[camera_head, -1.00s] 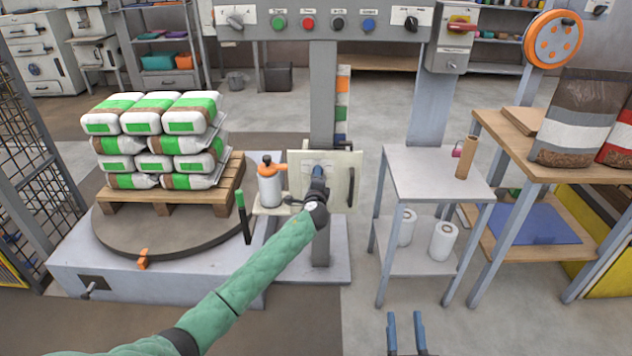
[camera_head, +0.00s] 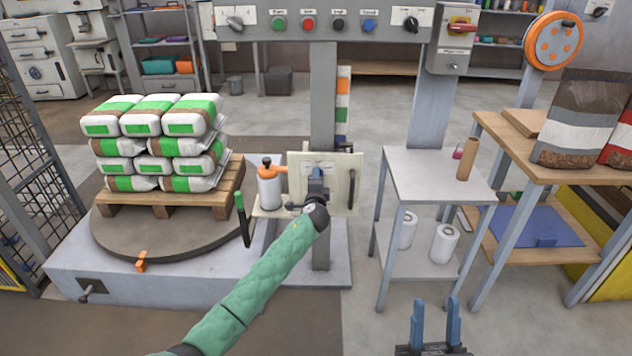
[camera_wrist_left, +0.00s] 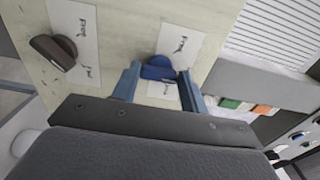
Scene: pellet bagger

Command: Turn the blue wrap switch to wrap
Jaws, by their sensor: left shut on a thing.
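The blue wrap switch (camera_wrist_left: 158,70) sits on a pale panel (camera_wrist_left: 118,20), with a white label behind it. In the left wrist view the fingers of my left gripper (camera_wrist_left: 160,82) are on either side of its knob, shut on it. In the head view my left gripper (camera_head: 316,182) is in front of the panel (camera_head: 347,200) and hides most of the switch. A brown switch (camera_wrist_left: 53,50) with its own label sits beside the blue one. My right gripper (camera_head: 435,322) is at the bottom, fingers apart, empty.
An orange-topped canister (camera_head: 269,188) stands left of the panel. A pallet (camera_head: 165,203) of stacked bags rests on the turntable (camera_head: 125,240). A grey side table (camera_head: 435,175) stands to the right. A grey beam with buttons (camera_head: 325,42) crosses above.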

